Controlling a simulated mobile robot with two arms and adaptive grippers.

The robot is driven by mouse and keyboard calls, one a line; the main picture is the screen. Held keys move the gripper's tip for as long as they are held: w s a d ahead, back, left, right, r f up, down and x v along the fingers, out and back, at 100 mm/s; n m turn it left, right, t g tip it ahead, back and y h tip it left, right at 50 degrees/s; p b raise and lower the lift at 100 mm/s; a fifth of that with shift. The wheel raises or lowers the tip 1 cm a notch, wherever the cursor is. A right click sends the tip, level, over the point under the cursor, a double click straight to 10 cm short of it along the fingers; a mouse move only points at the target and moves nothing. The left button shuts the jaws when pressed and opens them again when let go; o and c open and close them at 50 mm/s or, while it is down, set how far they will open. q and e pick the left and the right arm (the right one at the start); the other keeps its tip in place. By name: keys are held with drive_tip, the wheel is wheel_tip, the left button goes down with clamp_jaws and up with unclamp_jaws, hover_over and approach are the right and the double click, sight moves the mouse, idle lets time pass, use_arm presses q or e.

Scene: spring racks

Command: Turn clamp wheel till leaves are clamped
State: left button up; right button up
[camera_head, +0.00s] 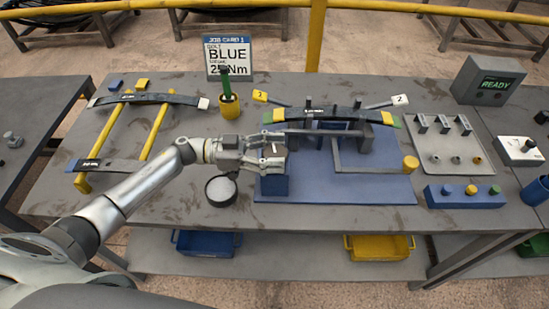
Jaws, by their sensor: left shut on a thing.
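My left gripper (277,151) reaches in from the left, its fingers pointing right at the left end of the clamp fixture (332,140). It is shut on what appears to be the clamp wheel, which the fingers almost wholly hide. A dark stack of leaves (330,115) with yellow and green ends lies across the top of the fixture. I cannot tell whether the clamp jaws press on the leaves. A grey crank bar with a yellow knob (410,162) is at the fixture's right. My right gripper is not in view.
The fixture stands on a blue mat (350,188) with a blue block (274,186) below my gripper. A round dark dish (221,191) lies near my forearm. A yellow rack (152,138) with leaves is at left. Tags 1 (260,96) and 2 (399,99) stand behind.

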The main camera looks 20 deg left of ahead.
use_arm(q)
drive_tip(key=shift+m+g+h+b, duration=0.3)
drive_tip(key=shift+m+g+b, duration=1.15)
drive_tip(key=shift+g, duration=0.55)
drive_tip(key=o, duration=1)
drive_tip(key=a, duration=1.2)
drive_tip(key=shift+s, duration=0.3)
